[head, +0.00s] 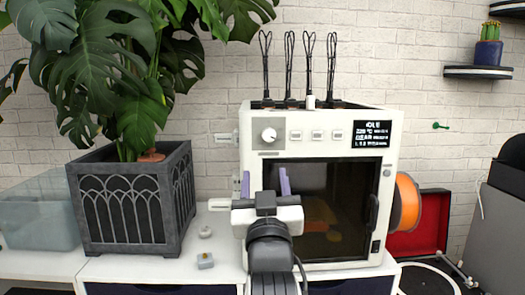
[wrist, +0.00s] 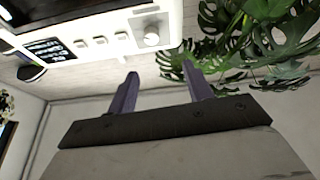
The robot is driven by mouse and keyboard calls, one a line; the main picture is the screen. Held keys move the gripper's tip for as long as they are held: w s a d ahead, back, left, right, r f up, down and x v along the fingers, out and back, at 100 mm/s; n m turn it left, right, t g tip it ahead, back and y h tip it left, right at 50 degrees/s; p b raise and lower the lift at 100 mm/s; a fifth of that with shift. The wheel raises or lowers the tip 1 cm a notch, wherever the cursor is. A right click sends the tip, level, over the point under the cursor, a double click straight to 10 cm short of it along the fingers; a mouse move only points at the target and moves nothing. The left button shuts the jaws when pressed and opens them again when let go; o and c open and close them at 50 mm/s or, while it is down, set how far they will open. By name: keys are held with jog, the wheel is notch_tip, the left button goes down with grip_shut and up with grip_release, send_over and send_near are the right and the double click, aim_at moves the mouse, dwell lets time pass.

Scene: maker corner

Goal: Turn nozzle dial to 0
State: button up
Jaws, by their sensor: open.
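The nozzle dial (head: 269,135) is a round light knob on a grey square plate, at the upper left of the white 3D printer's (head: 398,150) front panel. The dial also shows in the wrist view (wrist: 151,38), at the top, beyond my fingertips. Its setting is too small to read. My gripper (head: 265,184) is open, with two purple fingers apart and nothing between them. In the head view it is below the dial, in front of the printer's left side. In the wrist view the gripper (wrist: 159,82) is apart from the dial.
Several small buttons (head: 317,135) and a lit display (head: 372,134) sit right of the dial. A dark planter (head: 130,205) with a large plant stands left of the printer. Two small grey objects lie on the white counter (head: 225,250). An orange spool (head: 406,203) is on the printer's right side.

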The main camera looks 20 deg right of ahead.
aim_at(270, 138)
jog(key=shift+g, duration=0.3)
jog(key=p+x, duration=0.1)
jog(key=x, duration=0.3)
jog(key=d+p+x, duration=0.1)
jog(key=x, duration=0.4)
jog(key=p+x, duration=0.1)
jog(key=x, duration=0.3)
jog(key=shift+w+d, duration=0.15)
jog(key=shift+d, duration=0.15)
jog(key=shift+c, duration=0.3)
jog(key=c, duration=0.9)
